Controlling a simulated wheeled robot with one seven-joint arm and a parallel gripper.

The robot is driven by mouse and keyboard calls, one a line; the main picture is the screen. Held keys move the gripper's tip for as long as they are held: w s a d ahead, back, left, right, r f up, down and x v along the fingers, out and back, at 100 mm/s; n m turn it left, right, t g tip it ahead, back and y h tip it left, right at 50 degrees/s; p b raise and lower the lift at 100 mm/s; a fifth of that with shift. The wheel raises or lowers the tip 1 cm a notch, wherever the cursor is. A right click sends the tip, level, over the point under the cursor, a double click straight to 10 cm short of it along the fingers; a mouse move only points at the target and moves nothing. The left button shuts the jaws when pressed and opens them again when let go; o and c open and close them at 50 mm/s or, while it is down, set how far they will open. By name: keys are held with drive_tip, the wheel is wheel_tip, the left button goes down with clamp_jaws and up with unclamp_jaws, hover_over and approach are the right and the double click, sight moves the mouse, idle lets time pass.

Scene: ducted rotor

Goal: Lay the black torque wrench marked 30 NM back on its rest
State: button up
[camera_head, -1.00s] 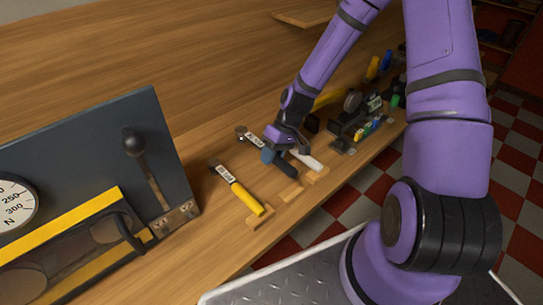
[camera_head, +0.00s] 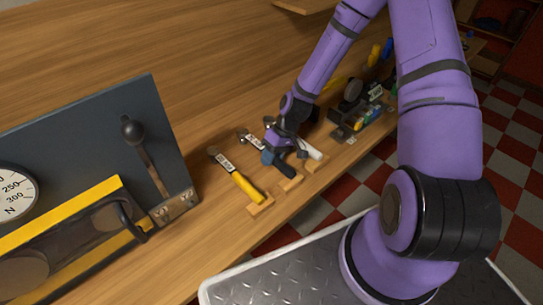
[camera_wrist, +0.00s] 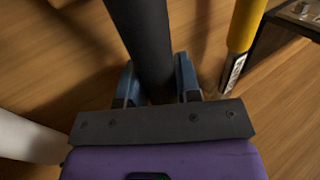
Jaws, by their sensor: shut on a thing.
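My gripper (camera_head: 271,157) has blue fingers and is shut around the black torque wrench (camera_head: 285,169), low over the workbench. The wrench's labelled, silvery head end shows beyond my gripper; the label is too small to read. Its black handle points toward the bench's front edge, its end close to or over the middle wooden rest block (camera_head: 291,184). I cannot tell whether it touches the block. In the wrist view the black handle (camera_wrist: 142,35) runs between the fingers (camera_wrist: 156,82).
A yellow-handled wrench (camera_head: 246,187) lies to the left on its own block (camera_head: 260,206). A white-handled wrench (camera_head: 312,151) lies close on the right. A dark panel with a lever (camera_head: 145,155) stands at the left. Tools and fittings (camera_head: 362,112) crowd the bench farther right.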

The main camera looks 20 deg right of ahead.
drive_tip(key=shift+f, duration=0.4)
idle(0.3)
drive_tip(key=o, duration=1.1)
